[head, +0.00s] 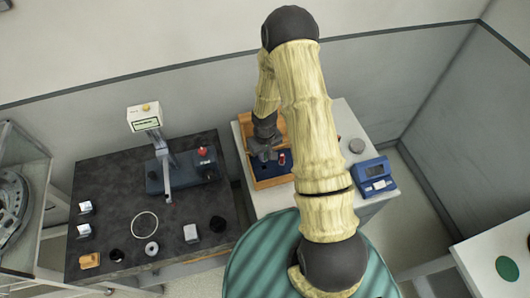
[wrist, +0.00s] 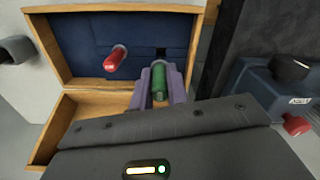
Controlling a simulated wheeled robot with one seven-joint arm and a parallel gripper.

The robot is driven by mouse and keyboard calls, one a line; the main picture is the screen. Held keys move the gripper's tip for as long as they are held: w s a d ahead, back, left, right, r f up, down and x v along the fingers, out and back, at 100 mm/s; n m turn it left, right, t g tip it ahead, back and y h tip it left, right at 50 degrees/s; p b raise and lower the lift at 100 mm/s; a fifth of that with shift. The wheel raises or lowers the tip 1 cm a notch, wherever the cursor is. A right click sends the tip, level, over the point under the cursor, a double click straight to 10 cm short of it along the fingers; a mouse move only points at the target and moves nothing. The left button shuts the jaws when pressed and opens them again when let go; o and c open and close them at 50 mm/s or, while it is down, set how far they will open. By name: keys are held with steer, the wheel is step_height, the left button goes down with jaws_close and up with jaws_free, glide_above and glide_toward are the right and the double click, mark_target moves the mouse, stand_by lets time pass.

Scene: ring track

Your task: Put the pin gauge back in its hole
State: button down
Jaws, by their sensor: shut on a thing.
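A wooden case (wrist: 207,40) with a blue insert (wrist: 85,30) lies below my gripper in the wrist view; the case (head: 268,184) also shows in the head view. My gripper (wrist: 160,88) is shut on a green pin gauge (wrist: 159,80), held between its purple fingers. The green gauge's far end points toward the insert, near a dark hole (wrist: 161,51); whether it touches cannot be told. A red pin gauge (wrist: 115,58) stands in the insert to the left; it also shows in the head view (head: 282,159). In the head view my gripper (head: 264,156) is over the case.
A blue device (head: 375,176) and a grey disc (head: 357,146) share the light bench, right of the case. A dark table (head: 120,195) at left holds a gauge stand (head: 165,175), a ring (head: 145,224) and several small parts.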

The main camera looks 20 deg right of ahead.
steer(key=shift+w+a+f+b, duration=0.15)
steer(key=shift+f+b, duration=0.5)
steer(key=shift+f, duration=0.45)
steer(key=shift+r, duration=0.1)
steer(key=shift+f+b, duration=1.7)
steer(key=shift+f, duration=0.2)
stand_by(1.1)
steer(key=c, duration=1.3)
jaws_free()
steer(key=shift+r, duration=0.1)
step_height(320, 180, up, 17)
steer(key=b, duration=0.3)
steer(key=shift+r, duration=0.15)
